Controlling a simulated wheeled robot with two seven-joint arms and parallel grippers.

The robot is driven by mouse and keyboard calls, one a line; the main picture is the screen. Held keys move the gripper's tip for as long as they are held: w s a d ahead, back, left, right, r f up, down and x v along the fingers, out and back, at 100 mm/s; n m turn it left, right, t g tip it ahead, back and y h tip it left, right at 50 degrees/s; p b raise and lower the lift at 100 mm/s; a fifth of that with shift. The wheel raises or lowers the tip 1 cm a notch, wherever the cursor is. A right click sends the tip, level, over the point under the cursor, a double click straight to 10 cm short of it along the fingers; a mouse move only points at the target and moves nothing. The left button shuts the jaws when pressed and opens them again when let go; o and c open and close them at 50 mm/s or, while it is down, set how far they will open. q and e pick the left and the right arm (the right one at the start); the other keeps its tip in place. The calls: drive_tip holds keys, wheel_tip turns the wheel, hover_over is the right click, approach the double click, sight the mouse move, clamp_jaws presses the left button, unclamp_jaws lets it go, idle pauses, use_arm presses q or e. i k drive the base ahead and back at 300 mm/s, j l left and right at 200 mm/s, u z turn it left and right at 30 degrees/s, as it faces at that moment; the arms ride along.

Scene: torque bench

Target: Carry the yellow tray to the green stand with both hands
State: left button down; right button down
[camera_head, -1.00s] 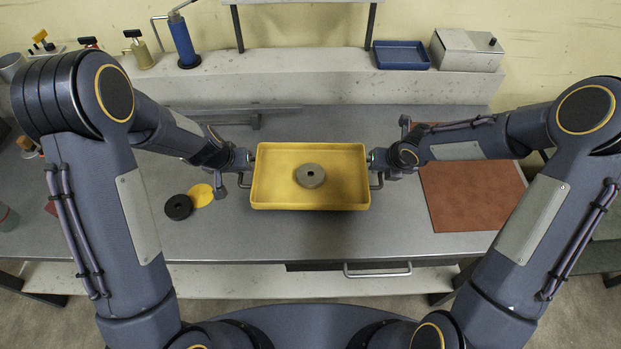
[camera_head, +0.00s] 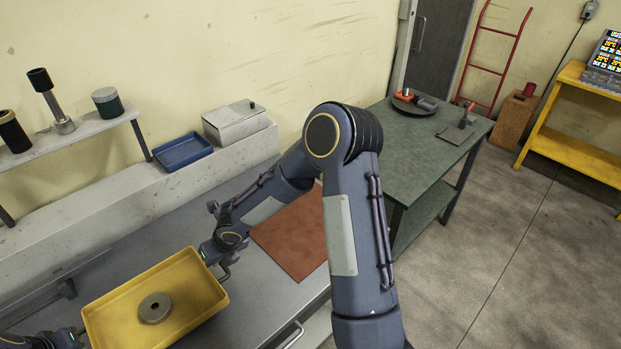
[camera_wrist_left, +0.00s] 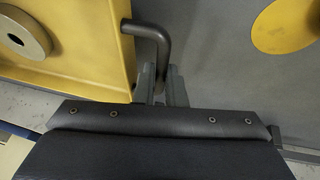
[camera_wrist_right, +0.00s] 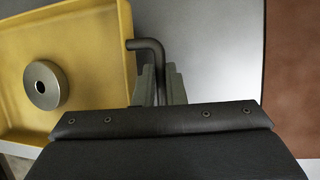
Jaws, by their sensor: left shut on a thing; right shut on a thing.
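The yellow tray (camera_head: 205,290) is in the lower left of the head view, over the grey workbench. I cannot tell whether it touches the bench. A grey metal ring (camera_head: 155,307) lies in it. My right gripper (camera_head: 222,268) is shut on the handle at the tray's right end; the right wrist view shows this bent handle (camera_wrist_right: 150,45) between the fingers (camera_wrist_right: 160,80). My left gripper (camera_head: 82,333) is at the opposite end, and the left wrist view shows its fingers (camera_wrist_left: 160,80) shut on the other handle (camera_wrist_left: 150,30). The green stand (camera_head: 405,145) is a table beyond my right arm.
A brown mat (camera_head: 292,240) lies on the workbench (camera_head: 245,300) right of the tray. A dark round plate (camera_head: 408,108) with small items and a small tool (camera_head: 465,118) sit on the green stand. Open floor (camera_head: 500,260) lies at right, with a yellow bench (camera_head: 570,150) beyond.

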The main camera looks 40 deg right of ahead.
sight(398, 154)
drive_tip(key=l, duration=5.2)
drive_tip(key=i+u, duration=0.05)
drive_tip(key=i, duration=0.05)
